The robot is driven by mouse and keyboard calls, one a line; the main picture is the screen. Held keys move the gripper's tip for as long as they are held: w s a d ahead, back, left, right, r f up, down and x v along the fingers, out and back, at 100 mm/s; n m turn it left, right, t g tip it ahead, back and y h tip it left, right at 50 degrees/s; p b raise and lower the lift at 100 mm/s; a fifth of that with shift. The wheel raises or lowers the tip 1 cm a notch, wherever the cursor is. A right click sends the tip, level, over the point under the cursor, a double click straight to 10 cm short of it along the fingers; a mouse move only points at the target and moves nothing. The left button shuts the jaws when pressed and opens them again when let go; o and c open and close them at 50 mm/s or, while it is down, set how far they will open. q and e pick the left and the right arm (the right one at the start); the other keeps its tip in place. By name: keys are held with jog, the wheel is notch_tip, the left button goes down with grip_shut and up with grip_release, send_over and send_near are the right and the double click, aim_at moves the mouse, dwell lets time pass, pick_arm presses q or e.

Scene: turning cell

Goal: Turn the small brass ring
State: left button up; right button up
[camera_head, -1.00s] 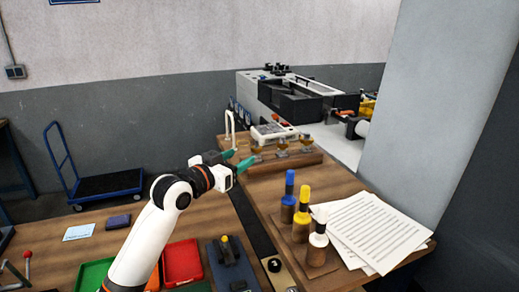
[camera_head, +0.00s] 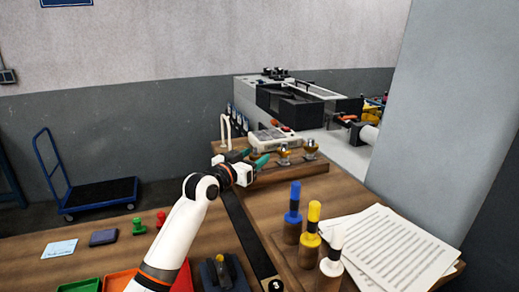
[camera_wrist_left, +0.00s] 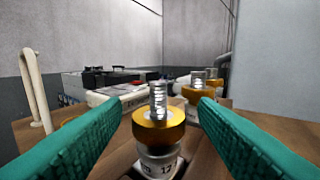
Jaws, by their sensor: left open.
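A brass ring (camera_wrist_left: 158,130) sits on an upright threaded stud in the left wrist view, above a pale collar with dark numerals. My left gripper (camera_wrist_left: 160,125) is open, with one green finger on each side of this ring and a gap on both sides. In the head view my left gripper (camera_head: 256,162) is at the left end of a wooden block (camera_head: 290,173) and hides this nearest ring. Two more brass rings, a middle one (camera_head: 284,157) and a right one (camera_head: 311,149), stand along the block. My right gripper is not in view.
A pale curved post (camera_head: 224,130) and a white device (camera_head: 275,138) stand behind the gripper. A red tray (camera_head: 183,280) lies near my arm.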

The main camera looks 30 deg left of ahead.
aim_at(254, 156)
pick_arm(q)
jog(key=shift+w, duration=1.25)
jog(key=shift+w+d, duration=0.2)
jog(key=shift+w, duration=0.1)
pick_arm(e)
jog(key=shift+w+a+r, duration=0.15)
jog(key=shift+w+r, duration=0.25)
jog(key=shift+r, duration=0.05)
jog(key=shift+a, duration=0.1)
